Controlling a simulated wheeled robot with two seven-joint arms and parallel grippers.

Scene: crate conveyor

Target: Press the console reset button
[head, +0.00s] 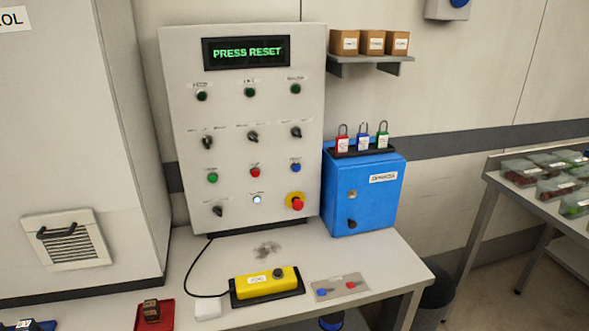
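The console (180,120) is an upright light-grey panel on the table, and its display (246,53) reads "PRESS RESET" in green. Its lower rows hold a green button (212,178), a red button (255,172), a blue button (295,167) and a white button (257,200) that looks lit. A red mushroom button on a yellow base (297,202) sits at lower right. The small labels are too blurred to tell which button is the reset. Neither of my grippers is in view.
A blue box (365,195) with padlocks on top stands right of the console. A yellow pendant (266,283) with a black cable and a small plate (340,287) lie on the table (225,265) in front. A red tray (154,315) is at lower left.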

